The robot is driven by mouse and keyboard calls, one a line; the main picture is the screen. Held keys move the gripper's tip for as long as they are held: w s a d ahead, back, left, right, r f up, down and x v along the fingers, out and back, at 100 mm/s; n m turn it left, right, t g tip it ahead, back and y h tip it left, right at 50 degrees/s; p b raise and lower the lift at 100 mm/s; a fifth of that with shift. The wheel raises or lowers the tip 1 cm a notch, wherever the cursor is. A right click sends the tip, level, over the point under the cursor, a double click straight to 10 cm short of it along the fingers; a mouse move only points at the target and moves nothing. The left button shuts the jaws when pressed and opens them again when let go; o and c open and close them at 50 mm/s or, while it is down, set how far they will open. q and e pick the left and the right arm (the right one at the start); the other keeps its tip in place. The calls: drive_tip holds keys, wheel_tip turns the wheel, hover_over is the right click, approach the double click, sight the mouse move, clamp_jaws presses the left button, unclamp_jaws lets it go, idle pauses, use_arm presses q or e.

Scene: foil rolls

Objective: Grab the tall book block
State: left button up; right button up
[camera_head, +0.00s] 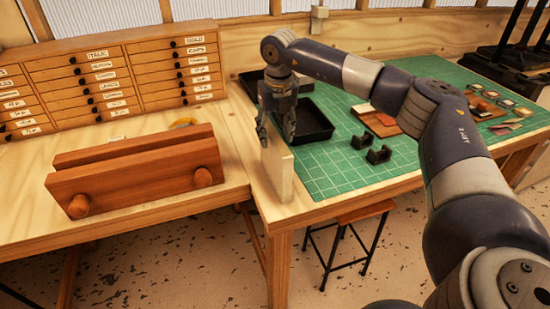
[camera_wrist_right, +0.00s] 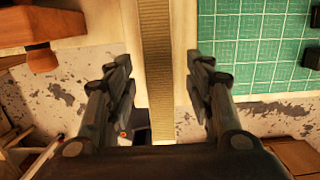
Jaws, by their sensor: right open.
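The tall book block (camera_head: 278,171) is a pale, upright slab on the bench near its front edge, left of the green mat. My right gripper (camera_head: 276,128) is above it, pointing down, at its top end. In the right wrist view the block's ribbed, tan top edge (camera_wrist_right: 156,70) runs between the two open fingers of the gripper (camera_wrist_right: 158,78), with a gap on each side. My left gripper is not in view.
A wooden press (camera_head: 135,175) with two round knobs stands on the bench at left. Black trays (camera_head: 313,127) sit behind the block. The green cutting mat (camera_head: 335,170) holds two small black holders (camera_head: 378,155). A drawer cabinet (camera_head: 110,78) stands at the back left.

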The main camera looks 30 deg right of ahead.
clamp_jaws()
drive_tip(key=shift+r, duration=0.15)
